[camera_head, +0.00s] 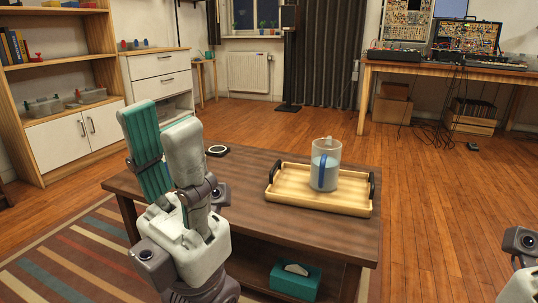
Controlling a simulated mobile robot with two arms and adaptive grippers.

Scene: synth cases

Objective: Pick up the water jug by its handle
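The water jug (332,176) stands upright on a light wooden tray (338,206) on the low dark table. It is translucent with bluish contents. Its blue strip-like handle (321,168) is on the side facing me. My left gripper (160,118) is in front of the table's left part, well left of the jug and apart from it. Its fingers point up and are spread, one showing a teal ridged pad, the other its white back. I see nothing held between them. Of my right arm only a wrist part shows at the right edge; its fingers are out of frame.
The tray has black handles (271,172) at both ends. A dark round item (217,150) lies on the table (250,222) left of the tray. A teal tissue box (296,280) sits on the lower shelf. Wooden floor right of the table is clear.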

